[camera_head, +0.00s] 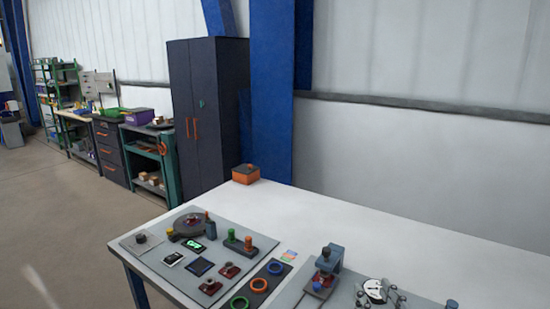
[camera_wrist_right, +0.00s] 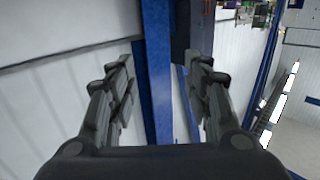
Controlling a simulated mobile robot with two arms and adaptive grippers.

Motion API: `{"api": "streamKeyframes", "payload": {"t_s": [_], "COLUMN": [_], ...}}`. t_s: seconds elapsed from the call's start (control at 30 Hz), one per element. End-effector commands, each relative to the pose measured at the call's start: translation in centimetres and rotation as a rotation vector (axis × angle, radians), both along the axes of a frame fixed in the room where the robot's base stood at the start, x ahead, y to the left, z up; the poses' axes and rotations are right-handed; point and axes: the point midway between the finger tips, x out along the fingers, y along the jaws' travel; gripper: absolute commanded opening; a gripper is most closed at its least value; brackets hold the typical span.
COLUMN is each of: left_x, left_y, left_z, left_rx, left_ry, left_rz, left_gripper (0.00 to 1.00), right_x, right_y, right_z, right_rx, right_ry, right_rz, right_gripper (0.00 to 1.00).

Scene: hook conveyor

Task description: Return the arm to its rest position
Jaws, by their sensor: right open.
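My right gripper (camera_wrist_right: 162,78) shows in the right wrist view, with its two dark fingers spread wide apart. Nothing is between the fingers; past them are a blue column (camera_wrist_right: 157,60) and a pale wall (camera_wrist_right: 70,85). I cannot make out the right gripper clearly in the head view. My left gripper is in neither view.
A white table (camera_head: 350,218) carries a grey board (camera_head: 150,258) of small parts, a dark strip (camera_head: 259,283) with coloured rings, and an orange box (camera_head: 245,174). A dark cabinet (camera_head: 208,110) stands behind. The table's back right is clear.

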Motion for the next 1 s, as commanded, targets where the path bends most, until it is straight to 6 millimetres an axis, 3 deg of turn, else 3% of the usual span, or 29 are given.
{"api": "streamKeyframes", "payload": {"t_s": [0.27, 0.47, 0.57, 0.7, 1.0], "left_x": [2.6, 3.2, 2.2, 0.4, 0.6], "left_y": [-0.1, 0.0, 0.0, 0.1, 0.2], "left_z": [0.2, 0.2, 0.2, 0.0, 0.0], "left_rx": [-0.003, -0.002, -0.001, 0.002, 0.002], "left_ry": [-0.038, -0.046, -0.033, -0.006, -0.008], "left_rz": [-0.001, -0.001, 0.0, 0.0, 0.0], "left_gripper": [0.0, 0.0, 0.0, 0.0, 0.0], "right_x": [-2.7, -6.4, -9.5, -15.5, -26.2], "right_y": [0.2, 0.4, 0.6, 0.9, 1.5], "right_z": [-4.4, -8.8, -11.6, -15.4, -19.0], "right_rx": [-0.036, -0.076, -0.105, -0.151, -0.216], "right_ry": [0.174, 0.366, 0.503, 0.731, 1.09], "right_rz": [-0.04, -0.069, -0.08, -0.083, -0.046], "right_gripper": [0.46, 0.46, 0.46, 0.46, 0.46]}}
